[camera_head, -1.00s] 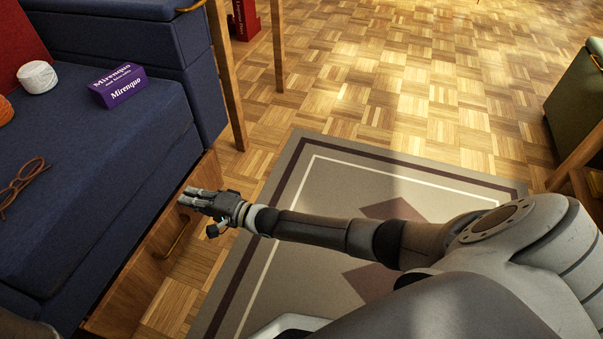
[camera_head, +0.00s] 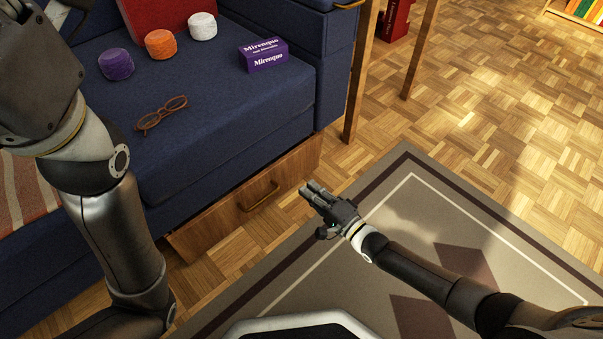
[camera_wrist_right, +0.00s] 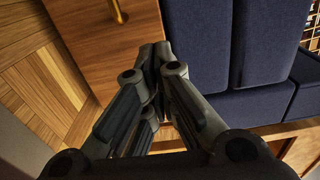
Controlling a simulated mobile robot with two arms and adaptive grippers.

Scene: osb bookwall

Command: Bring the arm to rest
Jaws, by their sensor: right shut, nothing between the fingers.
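My right gripper (camera_head: 309,190) is shut and empty in the head view. It hangs in the air in front of the wooden drawer (camera_head: 290,165) under the blue sofa (camera_head: 215,130), near the drawer's brass handle (camera_head: 262,197). In the right wrist view its fingertips (camera_wrist_right: 155,50) meet, with the drawer front (camera_wrist_right: 100,30) and the blue sofa (camera_wrist_right: 185,35) beyond. My right arm reaches in from the lower right over the rug. My left arm shows at the left of the head view, but its gripper is out of frame.
On the sofa lie a purple box (camera_head: 263,56), glasses (camera_head: 162,113), and white (camera_head: 202,26), orange (camera_head: 160,44) and purple (camera_head: 116,64) yarn-like rolls. A wooden table leg (camera_head: 360,75) stands right of the sofa. The rug (camera_head: 400,190) and parquet (camera_head: 500,110) are clear.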

